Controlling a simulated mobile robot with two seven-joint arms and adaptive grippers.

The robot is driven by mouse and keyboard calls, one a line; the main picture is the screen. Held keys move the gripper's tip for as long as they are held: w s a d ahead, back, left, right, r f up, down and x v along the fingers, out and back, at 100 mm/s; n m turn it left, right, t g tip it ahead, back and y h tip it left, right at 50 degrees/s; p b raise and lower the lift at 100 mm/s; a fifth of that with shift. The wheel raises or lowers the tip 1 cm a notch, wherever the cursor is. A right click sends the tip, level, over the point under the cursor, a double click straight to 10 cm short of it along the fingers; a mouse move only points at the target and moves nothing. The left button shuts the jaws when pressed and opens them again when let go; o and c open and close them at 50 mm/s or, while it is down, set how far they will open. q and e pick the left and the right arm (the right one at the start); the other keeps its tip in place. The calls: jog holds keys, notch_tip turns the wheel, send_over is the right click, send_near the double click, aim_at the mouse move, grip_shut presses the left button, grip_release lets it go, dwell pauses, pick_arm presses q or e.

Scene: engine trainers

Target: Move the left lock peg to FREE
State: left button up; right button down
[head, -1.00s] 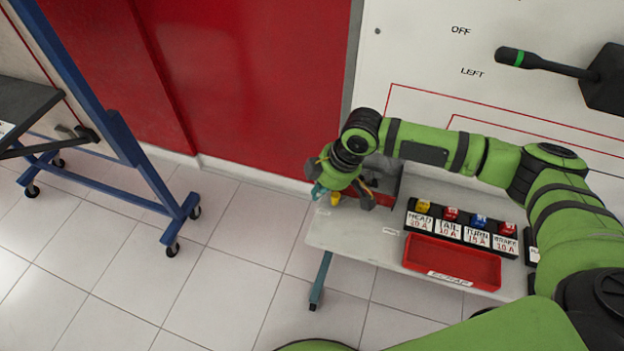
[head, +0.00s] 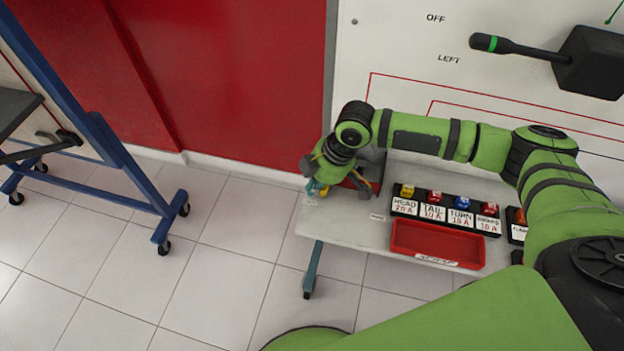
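My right gripper (head: 336,181) hangs over the left end of a light grey bench (head: 342,229), with its arm reaching in from the right. Its dark fingers are spread apart. A small teal and yellow part (head: 317,188) shows at the bench's left edge, beside and partly behind the fingers; I cannot tell what it is or whether it touches them. I cannot make out the left lock peg or a FREE marking in this view; the gripper and wrist cover part of the bench end. My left gripper is not in view.
A red tray (head: 401,237) and a row of labelled fuses (head: 447,210) stand on the bench. A panel behind carries a black lever (head: 517,48) and OFF and LEFT labels. A blue wheeled frame (head: 122,165) stands left, with clear tiled floor between.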

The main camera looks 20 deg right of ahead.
jog(key=shift+s+d+r+n+g+p, duration=0.1)
jog(key=shift+s+d+n+g+p, duration=0.2)
jog(key=shift+s+n+p, duration=0.35)
jog(key=shift+s+d+n+g+p, duration=0.1)
jog(key=shift+s+d+n+p, duration=0.3)
jog(key=shift+s+n+p, duration=0.25)
jog(key=shift+s+d+n+g+p, duration=0.25)
jog(key=shift+s+d+n, duration=0.1)
jog(key=shift+s+n, duration=0.25)
jog(key=shift+s+d+n+g+p, duration=0.2)
jog(key=shift+s+d+n, duration=0.2)
jog(key=shift+n, duration=0.3)
jog(key=shift+s+d+n+g+p, duration=0.3)
jog(key=shift+s+d+n+g, duration=0.15)
jog(key=shift+s+d+n, duration=0.8)
jog(key=shift+s+d+n+g, duration=0.25)
jog(key=shift+d+n, duration=0.45)
jog(key=shift+n, duration=0.25)
jog(key=shift+s+d+n+g, duration=0.15)
jog(key=shift+d+n+g, duration=0.1)
jog(key=shift+d+n, duration=0.55)
jog(key=shift+a, duration=0.1)
jog(key=shift+w, duration=0.1)
jog(key=shift+w+a, duration=0.2)
jog(key=shift+w, duration=0.55)
jog(key=shift+s, duration=0.1)
